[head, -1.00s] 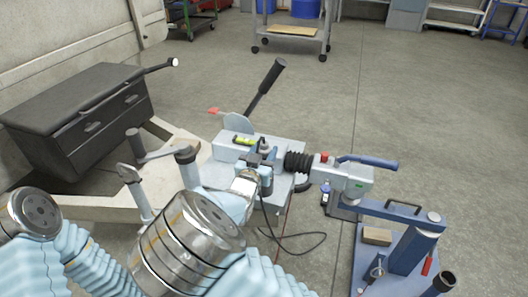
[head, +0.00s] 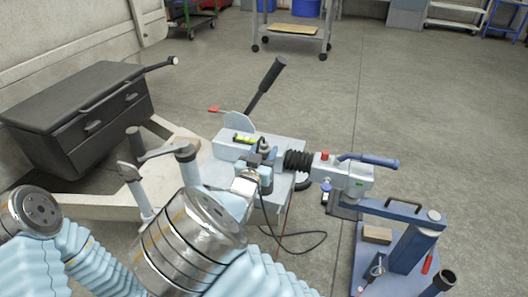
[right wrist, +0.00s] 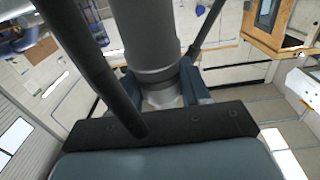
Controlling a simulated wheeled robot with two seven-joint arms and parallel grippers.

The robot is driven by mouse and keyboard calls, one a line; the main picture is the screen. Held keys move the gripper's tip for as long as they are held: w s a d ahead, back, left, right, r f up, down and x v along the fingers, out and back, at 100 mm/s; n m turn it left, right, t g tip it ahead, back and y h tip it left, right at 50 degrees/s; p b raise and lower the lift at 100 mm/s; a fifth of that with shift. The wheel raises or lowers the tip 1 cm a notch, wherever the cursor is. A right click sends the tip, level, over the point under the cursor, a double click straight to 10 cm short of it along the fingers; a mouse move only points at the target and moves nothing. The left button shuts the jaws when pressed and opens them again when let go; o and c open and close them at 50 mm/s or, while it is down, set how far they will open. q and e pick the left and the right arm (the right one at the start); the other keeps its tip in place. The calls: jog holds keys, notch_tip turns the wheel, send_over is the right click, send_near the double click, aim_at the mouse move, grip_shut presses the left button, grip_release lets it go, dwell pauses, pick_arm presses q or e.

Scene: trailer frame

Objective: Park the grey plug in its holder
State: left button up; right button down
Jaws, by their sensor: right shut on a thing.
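My right gripper (head: 262,172) is over the pale housing (head: 232,148) on the trailer's drawbar. In the right wrist view its two blue-grey fingers (right wrist: 165,88) are shut around the collar of a grey cylinder, which looks like the grey plug (right wrist: 146,38). In the head view the plug is small and mostly hidden by the gripper, with a dark part (head: 264,147) showing above it. I cannot make out the plug's holder for certain. My left gripper is not in view; only part of that arm shows at lower left.
The coupling with black bellows (head: 298,161) and a blue handle (head: 368,158) is just right of the gripper. A black lever (head: 264,86) rises behind. A blue stand (head: 405,250) is at lower right. A black cable (head: 300,249) hangs below. Open floor lies beyond.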

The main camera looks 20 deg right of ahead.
jog(key=shift+f+b, duration=1.65)
jog(key=shift+f, duration=0.65)
jog(key=shift+c, duration=2.3)
grip_release()
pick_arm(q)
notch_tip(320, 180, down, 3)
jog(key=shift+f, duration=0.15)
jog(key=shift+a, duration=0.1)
pick_arm(e)
jog(key=shift+s+a, duration=0.3)
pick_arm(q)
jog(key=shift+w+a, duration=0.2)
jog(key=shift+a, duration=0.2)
pick_arm(e)
jog(key=v, duration=1.3)
